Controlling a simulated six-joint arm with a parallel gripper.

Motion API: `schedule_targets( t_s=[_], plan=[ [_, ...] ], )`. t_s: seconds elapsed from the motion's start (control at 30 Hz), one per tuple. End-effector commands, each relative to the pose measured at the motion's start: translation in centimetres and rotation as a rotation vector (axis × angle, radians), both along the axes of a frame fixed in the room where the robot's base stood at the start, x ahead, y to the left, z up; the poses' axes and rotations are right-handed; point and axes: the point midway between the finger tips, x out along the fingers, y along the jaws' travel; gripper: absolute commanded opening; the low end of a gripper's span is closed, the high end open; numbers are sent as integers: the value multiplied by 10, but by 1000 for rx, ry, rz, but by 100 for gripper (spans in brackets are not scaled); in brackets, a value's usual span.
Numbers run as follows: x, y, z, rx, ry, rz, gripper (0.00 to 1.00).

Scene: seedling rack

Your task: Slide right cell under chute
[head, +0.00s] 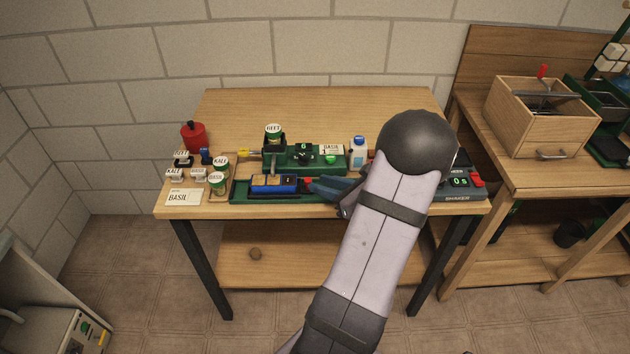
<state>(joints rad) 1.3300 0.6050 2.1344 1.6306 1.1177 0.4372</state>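A small blue carriage (275,189) with cells on top sits in a long dark green track (240,197) near the table's front edge. Its left and middle cells look yellowish; its right cell (288,181) is dark with a pale mark. A green-lidded jar marked BEET (274,133) stands on a dark hopper, and its chute (274,156) comes down behind the carriage, nearer the left and middle cells than the right. A red knob (308,181) shows at the carriage's right end. My gripper (318,187) is beside that knob, pointing left. Contact and finger gap are too small to tell.
Behind the track is a green unit (325,159) with a dial and a BASIL label. Small labelled pots, a BASIL card (183,197) and a red canister (194,137) stand left. A white bottle (358,150) and a shaker (461,186) are right. The table's back is clear.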

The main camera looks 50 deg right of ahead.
Motion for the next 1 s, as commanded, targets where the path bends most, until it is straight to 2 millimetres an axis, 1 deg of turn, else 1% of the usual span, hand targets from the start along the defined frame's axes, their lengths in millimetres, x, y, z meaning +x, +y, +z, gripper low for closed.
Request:
schedule_targets(
  t_s=[0.1,0.3,0.43,0.67,0.7,0.77,0.93,1.0],
  plan=[
    [15,2,-5,2,1,4,24],
    [29,1,-12,-1,1,1,24],
    [33,1,-14,-1,1,1,24],
    [33,0,-14,-1,1,0,24],
    [33,0,-14,-1,1,0,15],
    [33,0,-14,-1,1,0,0],
    [33,1,-14,-1,1,0,0],
    [37,5,-15,-1,0,2,0]
  ],
)
